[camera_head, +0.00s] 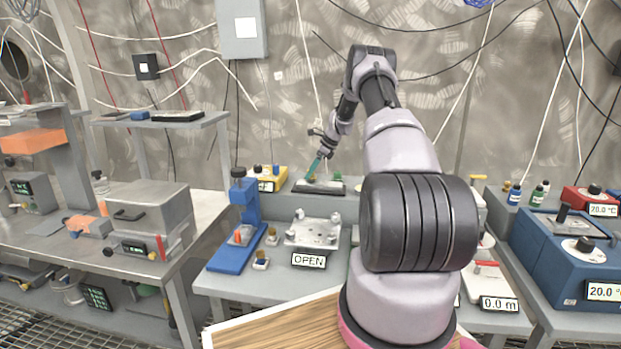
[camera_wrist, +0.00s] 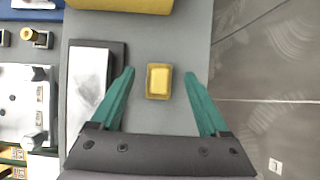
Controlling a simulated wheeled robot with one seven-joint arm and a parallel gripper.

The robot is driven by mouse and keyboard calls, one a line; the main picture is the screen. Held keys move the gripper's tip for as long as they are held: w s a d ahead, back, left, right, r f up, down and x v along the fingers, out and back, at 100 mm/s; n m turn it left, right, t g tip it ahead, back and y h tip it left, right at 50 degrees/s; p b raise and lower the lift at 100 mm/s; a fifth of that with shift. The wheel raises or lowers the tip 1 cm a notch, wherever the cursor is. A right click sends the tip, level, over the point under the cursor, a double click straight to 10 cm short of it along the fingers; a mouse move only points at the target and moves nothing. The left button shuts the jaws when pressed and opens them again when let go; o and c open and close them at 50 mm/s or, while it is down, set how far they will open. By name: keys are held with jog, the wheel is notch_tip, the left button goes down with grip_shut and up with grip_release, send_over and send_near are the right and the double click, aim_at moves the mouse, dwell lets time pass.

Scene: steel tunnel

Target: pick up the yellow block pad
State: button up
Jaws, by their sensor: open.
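The yellow block pad (camera_wrist: 159,82) is a small yellow rectangle with a darker rim, lying on the grey bench top (camera_wrist: 150,120) in the wrist view. My gripper (camera_wrist: 159,74) has two teal fingers, spread apart, one on each side of the pad with a gap on both sides. The fingers appear to touch nothing. In the head view my gripper (camera_head: 315,166) points down at the back of the middle bench. The pad cannot be made out clearly in the head view.
A dark tray with a pale plate (camera_wrist: 90,80) lies close to the left finger. A yellow device (camera_wrist: 120,5) stands beyond the pad. A metal fixture (camera_head: 313,232) and a blue press (camera_head: 240,225) stand on the bench. The wall (camera_wrist: 265,80) is right of the bench edge.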

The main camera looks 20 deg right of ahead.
jog(key=shift+w+a+f, duration=0.15)
jog(key=shift+a+f, duration=0.05)
jog(key=shift+f, duration=0.2)
grip_shut()
jog(key=shift+r, duration=0.1)
notch_tip(320, 180, up, 10)
jog(key=shift+f, duration=0.1)
